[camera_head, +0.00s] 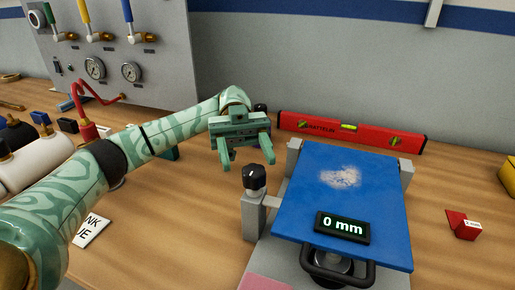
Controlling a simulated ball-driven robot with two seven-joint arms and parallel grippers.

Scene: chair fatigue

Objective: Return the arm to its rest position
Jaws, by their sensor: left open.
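My left arm (140,148) comes in from the left, in a green patterned cover, and reaches over the wooden table. Its green gripper (246,165) is open and empty, with the two fingers apart. It hangs left of the blue plate (310,195) and just behind the black knob (254,177) of the test stand. The gripper appears apart from both. My right gripper does not show.
A display (342,227) reading "0 mm" sits on the blue plate's front. A red level (350,131) lies by the wall. A gauge panel (115,50) stands back left. Clear table (200,235) shows at front left.

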